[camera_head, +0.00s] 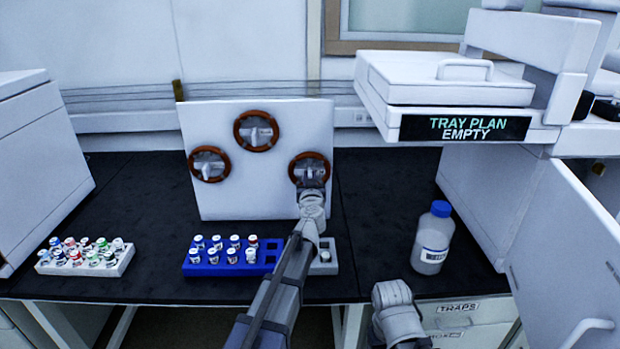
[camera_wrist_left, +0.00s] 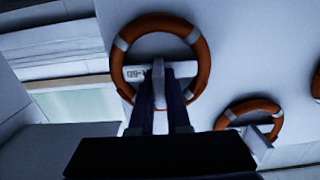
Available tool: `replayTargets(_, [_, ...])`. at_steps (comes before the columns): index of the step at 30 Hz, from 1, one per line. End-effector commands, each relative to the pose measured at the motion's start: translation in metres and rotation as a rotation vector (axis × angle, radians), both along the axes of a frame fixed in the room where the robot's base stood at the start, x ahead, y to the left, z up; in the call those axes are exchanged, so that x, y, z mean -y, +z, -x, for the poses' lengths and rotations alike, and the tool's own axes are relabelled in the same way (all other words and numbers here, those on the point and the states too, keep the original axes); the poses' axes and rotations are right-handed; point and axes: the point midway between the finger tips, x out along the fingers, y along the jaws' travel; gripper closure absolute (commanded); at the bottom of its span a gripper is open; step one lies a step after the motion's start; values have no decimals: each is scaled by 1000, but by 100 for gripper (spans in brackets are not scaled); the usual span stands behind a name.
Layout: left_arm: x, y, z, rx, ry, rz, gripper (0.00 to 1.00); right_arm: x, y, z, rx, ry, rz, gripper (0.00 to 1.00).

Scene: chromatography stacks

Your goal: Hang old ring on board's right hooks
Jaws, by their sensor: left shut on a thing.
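A white upright board (camera_head: 225,110) stands on the dark bench with three brown-orange rings. One ring is at the top (camera_head: 240,143) and one at the left (camera_head: 226,172). The third ring (camera_head: 294,160) is at the board's right side, in front of its face. My left gripper (camera_head: 309,176) reaches this right ring. In the left wrist view my left gripper (camera_wrist_left: 161,90) is shut on a pale tab in the middle of that ring (camera_wrist_left: 203,62), with a label reading "09-" behind. Any hooks behind the right ring are hidden. My right gripper does not show.
A blue vial rack (camera_head: 222,270) stands before the board, with a grey rack (camera_head: 330,258) beside it. A white vial rack (camera_head: 85,268) is at the left. A blue-capped bottle (camera_head: 433,238) stands right. A "TRAY PLAN EMPTY" sign (camera_head: 465,128) fronts a raised tray.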

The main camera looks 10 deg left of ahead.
Motion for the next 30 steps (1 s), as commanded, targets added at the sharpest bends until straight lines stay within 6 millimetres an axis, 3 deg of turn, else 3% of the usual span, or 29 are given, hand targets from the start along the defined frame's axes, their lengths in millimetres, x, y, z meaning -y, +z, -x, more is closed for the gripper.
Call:
replayTargets(19, [0, -10, 0, 0, 0, 0, 100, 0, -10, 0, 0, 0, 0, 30])
replayTargets(20, [0, -10, 0, 0, 0, 0, 83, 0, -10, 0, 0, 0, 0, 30])
replayTargets(28, [0, -10, 0, 0, 0, 0, 53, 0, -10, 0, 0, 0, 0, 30])
replayTargets(30, [0, -10, 0, 0, 0, 0, 50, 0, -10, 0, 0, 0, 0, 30])
